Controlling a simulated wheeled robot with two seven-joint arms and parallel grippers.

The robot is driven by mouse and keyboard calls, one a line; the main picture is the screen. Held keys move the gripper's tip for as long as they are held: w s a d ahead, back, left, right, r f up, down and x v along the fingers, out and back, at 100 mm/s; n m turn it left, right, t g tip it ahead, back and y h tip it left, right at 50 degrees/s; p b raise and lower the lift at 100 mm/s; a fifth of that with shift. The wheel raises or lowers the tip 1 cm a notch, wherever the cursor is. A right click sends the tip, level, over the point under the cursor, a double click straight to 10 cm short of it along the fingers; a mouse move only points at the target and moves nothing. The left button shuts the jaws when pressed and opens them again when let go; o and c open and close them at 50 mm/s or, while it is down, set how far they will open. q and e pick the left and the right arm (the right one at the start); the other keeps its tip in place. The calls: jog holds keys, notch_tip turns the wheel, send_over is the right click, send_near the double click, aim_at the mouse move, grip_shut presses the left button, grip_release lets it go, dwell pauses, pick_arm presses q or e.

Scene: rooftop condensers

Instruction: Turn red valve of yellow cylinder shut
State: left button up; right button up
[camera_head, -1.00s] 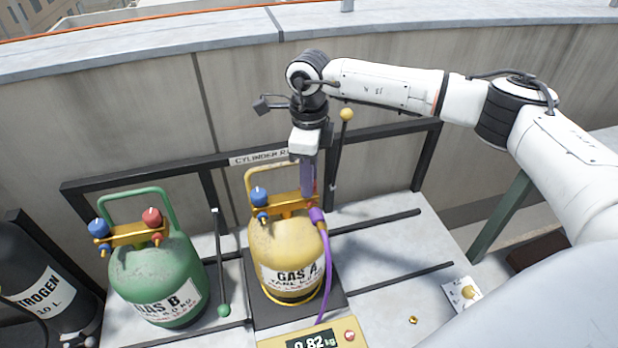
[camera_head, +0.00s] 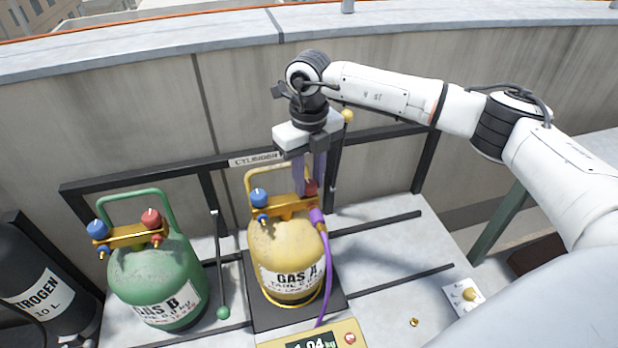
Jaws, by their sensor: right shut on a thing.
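The yellow cylinder (camera_head: 272,240), labelled GAS A, stands upright on a dark scale plate. Its brass valve bar carries a blue valve (camera_head: 259,197) on the left and a red valve (camera_head: 311,187) on the right. My right gripper (camera_head: 309,188) comes down from above and is shut on the red valve; its fingers partly hide the knob. A purple hose (camera_head: 325,265) runs from the fitting below the red valve down the cylinder's right side. My left gripper is out of view.
A green GAS B cylinder (camera_head: 158,275) with blue and red valves stands at the left, beside a black nitrogen cylinder (camera_head: 45,290). A rack rail (camera_head: 385,132) runs behind. The scale display (camera_head: 312,342) reads about 1.04 kg. A small brass nut (camera_head: 414,322) lies at the right.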

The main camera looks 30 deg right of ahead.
aim_at(309, 183)
jog(key=shift+m, duration=0.4)
jog(key=o, duration=1.1)
jog(key=shift+c, duration=0.2)
jog(key=shift+r, duration=0.1)
notch_tip(309, 183, up, 10)
jog(key=b, duration=0.1)
